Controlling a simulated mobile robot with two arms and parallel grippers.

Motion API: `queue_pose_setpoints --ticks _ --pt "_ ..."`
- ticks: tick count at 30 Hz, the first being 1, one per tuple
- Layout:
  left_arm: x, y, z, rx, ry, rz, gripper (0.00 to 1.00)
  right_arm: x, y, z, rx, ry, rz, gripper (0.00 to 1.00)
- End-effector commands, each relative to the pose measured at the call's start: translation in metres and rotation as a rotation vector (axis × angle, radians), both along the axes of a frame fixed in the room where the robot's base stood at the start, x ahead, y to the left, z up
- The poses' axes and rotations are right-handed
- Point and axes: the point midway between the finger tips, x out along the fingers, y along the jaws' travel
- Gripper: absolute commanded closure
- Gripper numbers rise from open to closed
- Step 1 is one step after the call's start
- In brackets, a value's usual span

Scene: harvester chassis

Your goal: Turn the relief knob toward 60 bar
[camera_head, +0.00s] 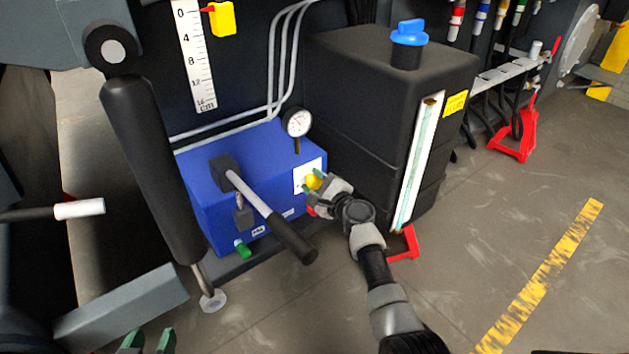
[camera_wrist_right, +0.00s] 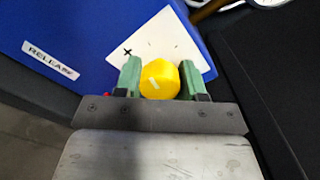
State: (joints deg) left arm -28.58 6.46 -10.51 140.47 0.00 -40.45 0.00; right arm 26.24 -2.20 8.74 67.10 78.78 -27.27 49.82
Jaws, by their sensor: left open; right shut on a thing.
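The yellow relief knob (camera_wrist_right: 160,80) sits on a white plate (camera_wrist_right: 150,42) on the blue pump block (camera_head: 200,190). My right gripper (camera_wrist_right: 166,78) is shut on the knob, with one green finger on each side of it. A pale mark shows on the knob's face. In the head view the knob (camera_head: 313,182) is partly hidden by my right gripper (camera_head: 314,190). The round pressure gauge (camera_head: 298,122) stands on top of the block; its reading is too small to tell. My left gripper (camera_head: 148,341) is open and empty at the bottom left edge.
A lever with a black grip (camera_head: 290,238) sticks out of the block, left of my right gripper. A black tank (camera_head: 340,70) with a blue cap (camera_head: 409,33) stands to the right. A black cylinder (camera_head: 150,160) stands at the left.

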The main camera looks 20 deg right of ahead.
Motion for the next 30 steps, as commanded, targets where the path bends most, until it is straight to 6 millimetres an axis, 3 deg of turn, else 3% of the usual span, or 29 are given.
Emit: queue_pose_setpoints --ticks 11,12,17,27,30 --pt "-0.0005 0.0003 -0.0010 0.002 0.006 0.001 0.57 -0.0009 0.0001 -0.0030 0.004 0.007 0.001 0.84" --pt "-0.0005 0.0003 -0.0010 0.002 0.006 0.001 0.57 -0.0009 0.0001 -0.0031 0.004 0.007 0.001 0.59" --pt "-0.0003 0.0003 -0.0008 0.001 0.005 0.001 0.57 -0.0005 0.0001 -0.0021 0.003 0.005 0.001 0.35" --pt "-0.0006 0.0004 -0.0002 0.003 0.011 0.001 0.57 -0.0024 -0.0010 -0.0004 0.003 0.003 0.000 0.35" --pt "-0.0062 0.0032 -0.0078 0.018 0.078 0.005 0.57 -0.0087 -0.0035 -0.0001 0.003 0.003 -0.001 0.35"
